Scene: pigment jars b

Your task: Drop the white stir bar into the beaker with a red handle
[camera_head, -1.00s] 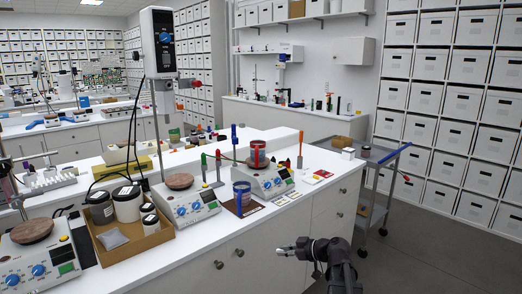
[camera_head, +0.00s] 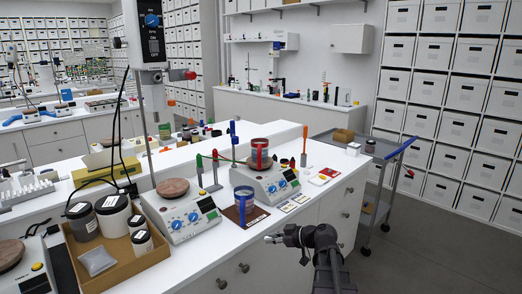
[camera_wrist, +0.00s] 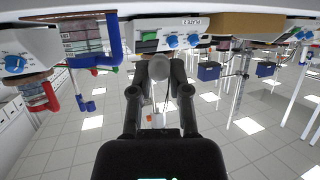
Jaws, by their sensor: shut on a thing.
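The beaker with a red handle (camera_head: 260,146) stands on a hot-plate stirrer toward the back of the bench. Its red handle (camera_wrist: 51,97) shows at the left of the upside-down wrist view. My gripper (camera_head: 272,239) is in front of the bench's near edge, below and well short of the beaker. It is shut on a small pale thing, apparently the white stir bar (camera_wrist: 160,69), mostly hidden between the fingers. A beaker with a blue handle (camera_head: 243,196) stands on a brown mat in front of the red-handled one.
Another stirrer (camera_head: 180,212) stands left of the beakers. A cardboard tray of jars (camera_head: 105,270) is farther left. Green, blue and orange upright items stand around the red-handled beaker. A trolley (camera_head: 378,150) is at the right, with open floor beside it.

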